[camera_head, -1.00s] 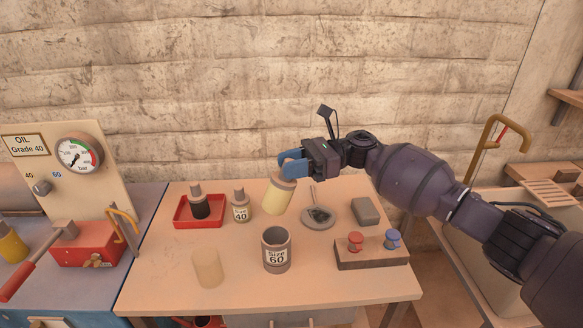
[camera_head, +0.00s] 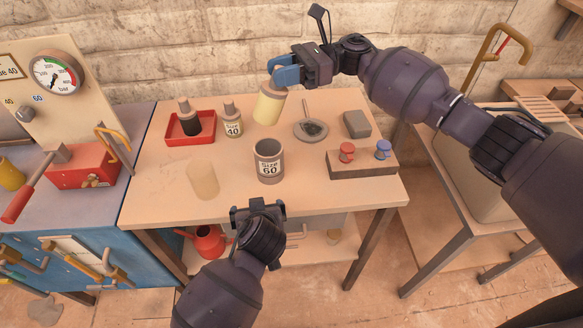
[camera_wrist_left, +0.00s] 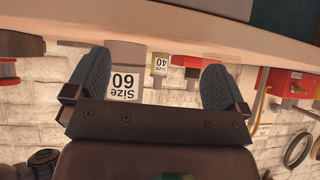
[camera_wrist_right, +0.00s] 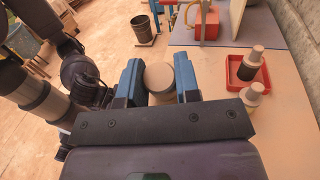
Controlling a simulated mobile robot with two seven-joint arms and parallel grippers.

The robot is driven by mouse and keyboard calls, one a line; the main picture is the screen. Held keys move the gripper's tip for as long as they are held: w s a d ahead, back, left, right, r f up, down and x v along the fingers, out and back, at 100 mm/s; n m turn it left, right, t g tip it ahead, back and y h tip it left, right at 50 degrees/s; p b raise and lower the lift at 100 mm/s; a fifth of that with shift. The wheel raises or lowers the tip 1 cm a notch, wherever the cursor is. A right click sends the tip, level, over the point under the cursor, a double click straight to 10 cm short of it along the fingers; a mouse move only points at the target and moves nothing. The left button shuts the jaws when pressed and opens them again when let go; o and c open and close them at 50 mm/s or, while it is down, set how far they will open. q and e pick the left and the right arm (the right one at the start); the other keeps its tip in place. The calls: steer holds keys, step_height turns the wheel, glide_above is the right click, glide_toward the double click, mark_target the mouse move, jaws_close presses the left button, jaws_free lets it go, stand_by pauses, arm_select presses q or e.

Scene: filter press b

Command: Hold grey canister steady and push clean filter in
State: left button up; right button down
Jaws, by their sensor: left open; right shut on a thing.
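The grey canister (camera_head: 269,161), labelled Size 60, stands upright and open-topped near the front of the table. My right gripper (camera_head: 285,74) is shut on the top of a cream filter (camera_head: 268,107), held slightly tilted behind the canister and apart from it. The right wrist view shows the filter's round top (camera_wrist_right: 160,78) between the blue fingers. My left gripper (camera_head: 258,208) is just in front of the table's front edge, below the canister. In the left wrist view its fingers (camera_wrist_left: 148,80) are open, with the canister (camera_wrist_left: 124,88) beyond, appearing between them.
A pale cylinder (camera_head: 204,180) stands front left. A dish (camera_head: 311,130), grey block (camera_head: 357,124) and wooden block with knobs (camera_head: 362,162) are at the right.

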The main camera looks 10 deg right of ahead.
arm_select(q)
steer(key=w+d+r+n+t+y, duration=0.3)
steer(key=d+r+y, duration=0.1)
steer(key=d+r, duration=0.5)
glide_toward(263, 143)
steer(key=x, duration=0.5)
steer(key=shift+w+f, duration=0.2)
steer(key=shift+w, duration=0.15)
steer(key=shift+c, duration=0.2)
steer(key=c, duration=1.1)
arm_select(e)
steer(key=shift+a+r+h, duration=0.1)
steer(key=shift+r+h, duration=0.15)
steer(key=shift+h, duration=0.05)
arm_select(q)
steer(key=shift+a, duration=0.1)
arm_select(e)
steer(key=a, duration=0.1)
steer(key=s+a+h, duration=0.1)
steer(key=a+f+h, duration=0.1)
steer(key=shift+s+a, duration=0.15)
steer(key=shift+a, duration=0.2)
steer(key=shift+f+t+h, duration=0.3)
steer(key=shift+h, duration=0.1)
steer(key=shift+t+h, duration=0.3)
